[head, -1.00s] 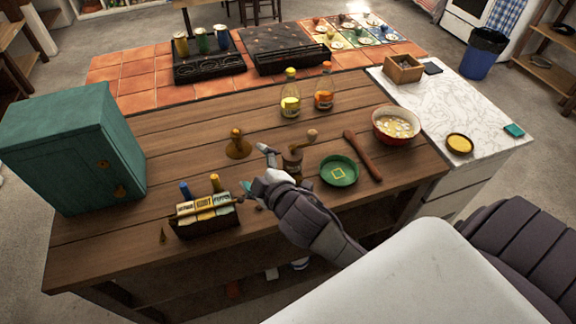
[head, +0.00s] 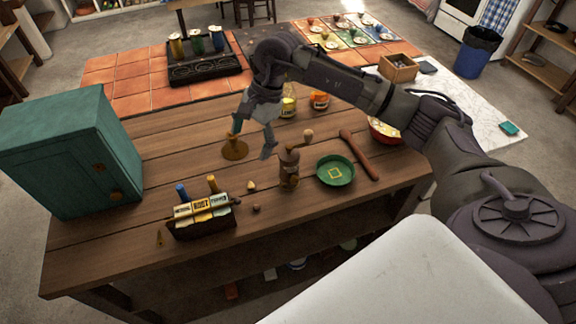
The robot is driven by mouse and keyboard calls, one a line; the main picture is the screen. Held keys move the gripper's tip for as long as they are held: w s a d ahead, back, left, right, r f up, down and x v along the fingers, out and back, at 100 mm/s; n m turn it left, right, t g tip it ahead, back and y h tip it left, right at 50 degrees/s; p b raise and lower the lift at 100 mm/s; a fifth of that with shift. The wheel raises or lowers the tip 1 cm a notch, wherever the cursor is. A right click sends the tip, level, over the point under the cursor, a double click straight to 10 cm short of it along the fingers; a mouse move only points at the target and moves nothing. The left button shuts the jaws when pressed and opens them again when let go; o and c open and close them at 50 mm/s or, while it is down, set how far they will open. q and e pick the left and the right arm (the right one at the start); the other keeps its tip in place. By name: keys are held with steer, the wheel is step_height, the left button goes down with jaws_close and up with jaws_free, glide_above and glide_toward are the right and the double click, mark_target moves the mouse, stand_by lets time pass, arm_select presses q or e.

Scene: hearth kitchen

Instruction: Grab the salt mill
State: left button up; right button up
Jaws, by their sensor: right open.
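A brown wooden mill with a crank handle (head: 289,167), which I take as the salt mill, stands upright on the wooden counter, left of a green dish. My right gripper (head: 252,139) reaches in from the right over the counter and points down. Its fingers are spread and nothing shows between them. It is up and to the left of the mill in the picture, apart from it. A brass-coloured piece with a round base (head: 235,150) stands close to the gripper's left finger; I cannot tell whether they touch. My left gripper is out of view.
The green dish (head: 335,181) and a rolling pin (head: 361,155) lie right of the mill. A caddy of packets (head: 205,226) is at front left, beside a teal cabinet (head: 85,160).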

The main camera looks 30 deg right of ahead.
mark_target(289, 153)
steer(key=d+h, duration=0.1)
steer(key=d, duration=0.2)
steer(key=d+r+h, duration=0.1)
steer(key=d, duration=0.2)
steer(key=d+r+h, duration=0.1)
steer(key=d+h, duration=0.1)
steer(key=d, duration=0.1)
steer(key=shift+s+d+r+g, duration=0.1)
steer(key=shift+d+r+g, duration=0.05)
steer(key=shift+d+g, duration=0.2)
steer(key=shift+d+f, duration=0.15)
steer(key=shift+f, duration=0.15)
step_height(289, 153, down, 8)
steer(key=shift+r+p, duration=0.2)
steer(key=shift+p, duration=0.85)
steer(key=f+p, duration=0.1)
steer(key=f, duration=0.2)
steer(key=f+p, duration=0.1)
steer(key=f, duration=0.1)
steer(key=shift+s+p, duration=0.3)
steer(key=shift+s, duration=0.05)
steer(key=shift+f, duration=0.2)
steer(key=c, duration=1.5)
steer(key=shift+w, duration=0.1)
steer(key=shift+c, duration=0.8)
steer(key=shift+r, duration=0.1)
